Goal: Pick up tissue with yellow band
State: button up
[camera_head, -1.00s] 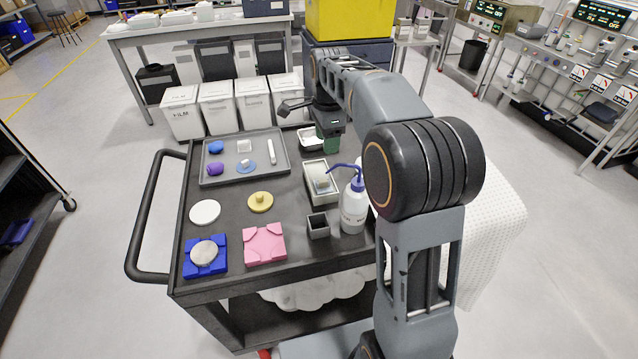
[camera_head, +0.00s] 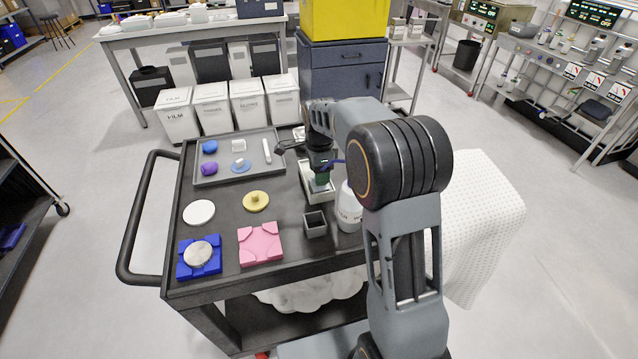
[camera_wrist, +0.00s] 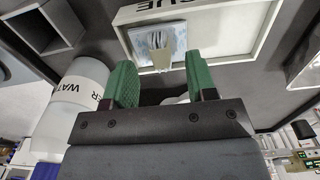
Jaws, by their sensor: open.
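The tissue (camera_wrist: 148,50) shows in the wrist view as a small whitish-blue folded piece with a pale yellowish band across it. It lies inside a shallow white tray (camera_wrist: 235,35) with dark lettering, near the tray's end. My gripper (camera_wrist: 159,62) is open, its two green fingers apart with nothing between them. In the wrist view the tissue appears just beyond the fingertips, roughly between them. In the head view my gripper (camera_head: 322,176) is over the white tray (camera_head: 319,197) on the cart and hides the tissue there.
A white wash bottle (camera_head: 348,208) stands close beside the tray, partly behind my arm. A small grey open box (camera_head: 315,224) is near it. A grey tray (camera_head: 226,177) with small items, a pink block (camera_head: 260,244) and a blue block (camera_head: 199,257) lie to the left.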

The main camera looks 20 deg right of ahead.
jog(key=shift+f, duration=1.15)
grip_shut()
